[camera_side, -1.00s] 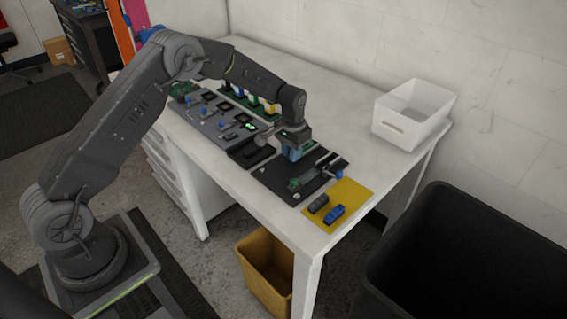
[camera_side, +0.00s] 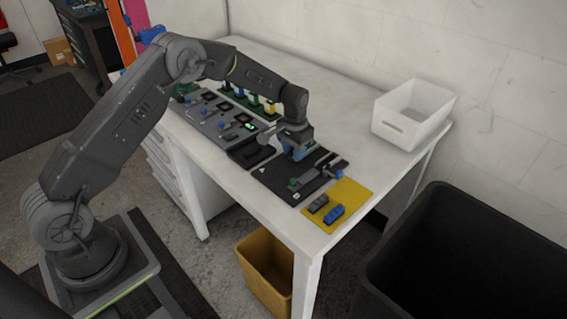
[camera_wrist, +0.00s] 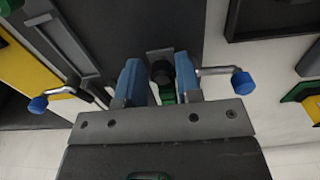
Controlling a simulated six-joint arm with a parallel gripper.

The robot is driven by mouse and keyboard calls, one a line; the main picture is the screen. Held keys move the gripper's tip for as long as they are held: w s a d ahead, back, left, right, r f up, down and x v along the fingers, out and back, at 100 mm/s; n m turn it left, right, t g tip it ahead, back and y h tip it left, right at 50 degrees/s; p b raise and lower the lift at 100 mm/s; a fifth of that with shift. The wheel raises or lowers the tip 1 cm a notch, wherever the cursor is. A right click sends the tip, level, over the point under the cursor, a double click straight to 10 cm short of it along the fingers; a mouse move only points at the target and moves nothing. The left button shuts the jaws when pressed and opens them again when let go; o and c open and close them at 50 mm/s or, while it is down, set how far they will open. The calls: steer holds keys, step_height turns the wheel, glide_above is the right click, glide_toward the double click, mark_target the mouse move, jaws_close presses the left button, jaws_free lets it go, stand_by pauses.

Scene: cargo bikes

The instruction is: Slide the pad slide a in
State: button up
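A black board (camera_side: 267,174) lies on the white table, with a grey slide rail (camera_side: 314,181) and a small green block (camera_side: 294,184) near its front end. I cannot tell for sure which part is pad slide a. My gripper (camera_side: 296,156) points down low over the back part of this board. In the wrist view my blue fingers (camera_wrist: 158,75) are apart, on either side of a dark round knob (camera_wrist: 161,72) with a green piece below it. A gap shows left of the knob. The long rail (camera_wrist: 62,42) shows at upper left there.
A lever with a blue knob (camera_wrist: 242,83) is right of my fingers; another blue-tipped lever (camera_wrist: 38,104) is left. A yellow mat (camera_side: 351,194) holds a grey and a blue piece. A white bin (camera_side: 414,113) stands behind. Boards with several small parts lie to the left.

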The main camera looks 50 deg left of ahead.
steer(key=shift+a+r, duration=0.15)
steer(key=shift+r, duration=2.2)
steer(key=s+r, duration=0.2)
steer(key=s, duration=0.4)
steer(key=shift+r, duration=0.4)
steer(key=s+d+r+t, duration=0.35)
steer(key=s+r, duration=0.85)
steer(key=r, duration=0.4)
steer(key=s+d+r+t, duration=0.2)
steer(key=s, duration=1.4)
steer(key=shift+s+r, duration=0.25)
steer(key=shift+s, duration=0.05)
